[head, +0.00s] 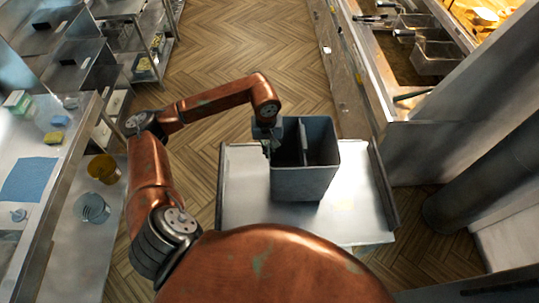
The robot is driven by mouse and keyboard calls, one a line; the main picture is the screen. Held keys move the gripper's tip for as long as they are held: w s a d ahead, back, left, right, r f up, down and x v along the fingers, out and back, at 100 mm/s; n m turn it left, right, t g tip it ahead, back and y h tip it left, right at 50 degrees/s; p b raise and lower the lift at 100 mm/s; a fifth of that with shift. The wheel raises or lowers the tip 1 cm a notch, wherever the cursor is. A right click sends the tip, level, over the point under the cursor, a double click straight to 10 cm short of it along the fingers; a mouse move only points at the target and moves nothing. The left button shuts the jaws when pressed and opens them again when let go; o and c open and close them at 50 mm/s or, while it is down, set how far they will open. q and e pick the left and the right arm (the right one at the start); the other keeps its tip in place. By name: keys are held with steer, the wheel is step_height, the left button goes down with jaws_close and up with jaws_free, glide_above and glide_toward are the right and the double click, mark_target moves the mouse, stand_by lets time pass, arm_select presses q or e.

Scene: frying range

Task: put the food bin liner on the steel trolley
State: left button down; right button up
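The food bin liner (305,183) is a dark grey, open-topped box with a divider inside. It stands upright over the middle of the steel trolley (240,205), a pale metal top with raised edges. I cannot tell whether its base touches the trolley top. My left gripper (268,146) points down at the liner's left upper rim. Its fingers are small and partly hidden against the rim, so I cannot tell whether they are closed on it. My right gripper is not in view.
A fryer unit with baskets (432,57) stands at the upper right. At the left, a steel counter holds a blue cloth (30,179), with a yellow tub (103,169) and a grey bucket (92,208) nearby. The wooden floor (245,50) beyond the trolley is clear.

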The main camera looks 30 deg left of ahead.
arm_select(q)
step_height(320, 180, down, 2)
steer(key=shift+f+p, duration=0.25)
steer(key=shift+p, duration=0.55)
steer(key=shift+f, duration=0.2)
steer(key=shift+f+b, duration=0.15)
steer(key=shift+b, duration=0.15)
steer(key=c, duration=2.2)
jaws_free()
steer(key=shift+o, duration=0.2)
